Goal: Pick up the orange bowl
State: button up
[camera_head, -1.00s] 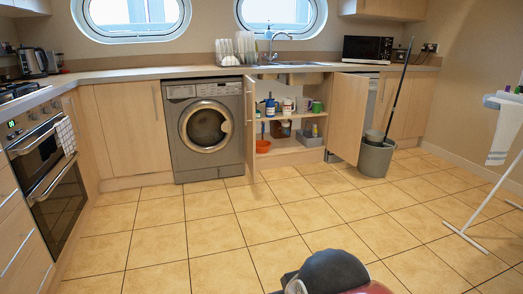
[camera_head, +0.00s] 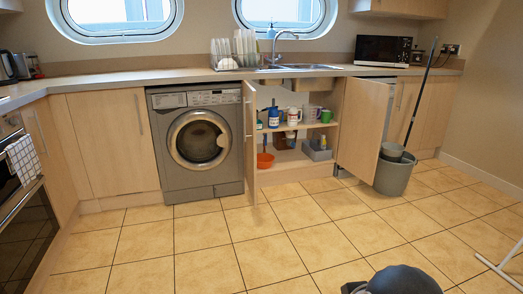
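The orange bowl (camera_head: 265,160) sits low in the open cabinet under the sink, at the left side of its bottom shelf. The open left door (camera_head: 250,140) stands just beside it and may hide part of it. Something thin and upright shows at the bowl, too small to make out. My gripper is not in view. Only a dark rounded part of my own body shows at the bottom right.
The right cabinet door (camera_head: 362,128) also stands open. Bottles and mugs stand on the upper shelf, and a grey caddy (camera_head: 317,150) is on the bottom shelf. A grey bucket (camera_head: 394,172) with a mop is at right. A drying rack leg (camera_head: 497,268) stands lower right. The tiled floor (camera_head: 220,235) ahead is clear.

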aim_at(265, 161)
jog(key=i+z, duration=0.2)
jog(key=i, duration=2.15)
jog(key=i+l+u, duration=0.2)
jog(key=i, duration=0.35)
jog(key=i+u, duration=0.25)
jog(key=i, duration=0.25)
jog(key=i+l+u, duration=0.2)
jog(key=i+l, duration=0.15)
jog(key=i, duration=0.2)
